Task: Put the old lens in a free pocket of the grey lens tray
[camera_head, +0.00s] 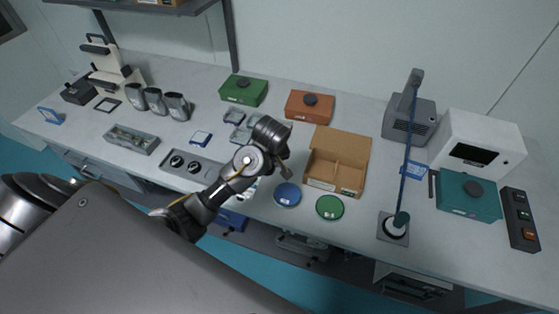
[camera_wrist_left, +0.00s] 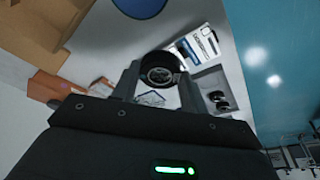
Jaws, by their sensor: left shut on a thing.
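My left gripper (camera_wrist_left: 160,82) is shut on a round black-rimmed lens (camera_wrist_left: 160,67), held between its fingertips. In the head view the left gripper (camera_head: 282,170) is above the table, right of the tray, and the lens cannot be made out there. The grey lens tray (camera_head: 188,168) lies near the table's front edge, left of the gripper. Two dark round lenses sit in its left and middle part; its right end looks empty but is partly behind my arm. The tray (camera_wrist_left: 207,80) also shows in the wrist view, right of the held lens, apart from it.
A blue disc (camera_head: 287,194) and a green disc (camera_head: 330,207) lie right of the gripper. An open cardboard box (camera_head: 338,162) stands behind them. A white box with blue print (camera_wrist_left: 197,42) lies near the tray. A grey case (camera_head: 132,139) is left of the tray.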

